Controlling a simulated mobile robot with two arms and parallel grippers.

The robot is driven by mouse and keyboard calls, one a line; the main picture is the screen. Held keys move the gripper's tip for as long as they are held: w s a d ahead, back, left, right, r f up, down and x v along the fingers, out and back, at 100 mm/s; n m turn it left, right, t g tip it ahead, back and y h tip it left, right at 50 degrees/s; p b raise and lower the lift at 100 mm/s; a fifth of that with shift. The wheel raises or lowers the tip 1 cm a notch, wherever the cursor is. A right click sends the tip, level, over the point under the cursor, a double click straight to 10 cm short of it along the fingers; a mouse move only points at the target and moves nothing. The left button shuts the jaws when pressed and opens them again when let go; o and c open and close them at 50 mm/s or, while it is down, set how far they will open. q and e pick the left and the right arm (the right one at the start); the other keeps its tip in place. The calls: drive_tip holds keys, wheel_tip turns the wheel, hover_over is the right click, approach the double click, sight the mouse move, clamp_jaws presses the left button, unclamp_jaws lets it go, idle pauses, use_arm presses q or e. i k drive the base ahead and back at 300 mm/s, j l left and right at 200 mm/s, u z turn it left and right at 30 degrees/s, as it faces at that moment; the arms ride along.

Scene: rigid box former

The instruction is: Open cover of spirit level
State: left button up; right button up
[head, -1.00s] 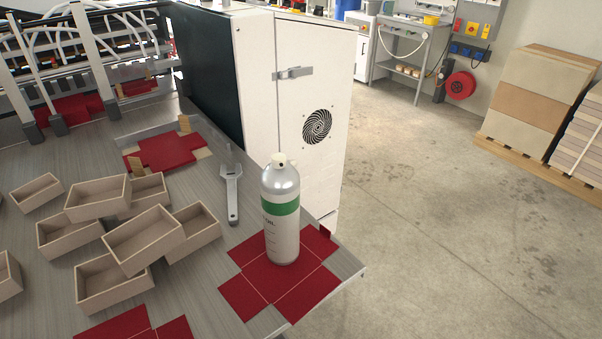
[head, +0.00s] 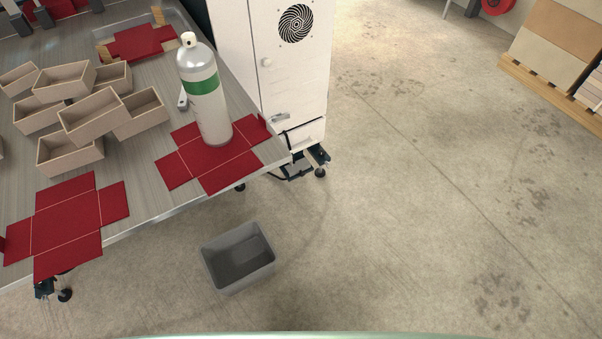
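I cannot make out a spirit level or its cover in the head view. The white machine cabinet (head: 285,75) stands at the table's right end, with a round fan grille (head: 296,23) and a small latch handle (head: 279,117) low on its side. Neither my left gripper nor my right gripper is in view.
A spray can (head: 207,100) stands upright on a red box blank (head: 178,165) near the table's edge. Several small wooden boxes (head: 70,154) lie to its left. A grey bin (head: 237,258) stands on the floor. The floor between is clear.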

sight(302, 164)
drive_tip(key=u, duration=0.4)
drive_tip(key=i+l+u, duration=0.15)
drive_tip(key=l+u, duration=0.15)
drive_tip(key=i+l+u, duration=0.1)
drive_tip(key=l+u, duration=0.2)
drive_tip(key=l, duration=0.15)
drive_tip(key=i+l+u, duration=0.1)
drive_tip(key=l+u, duration=0.2)
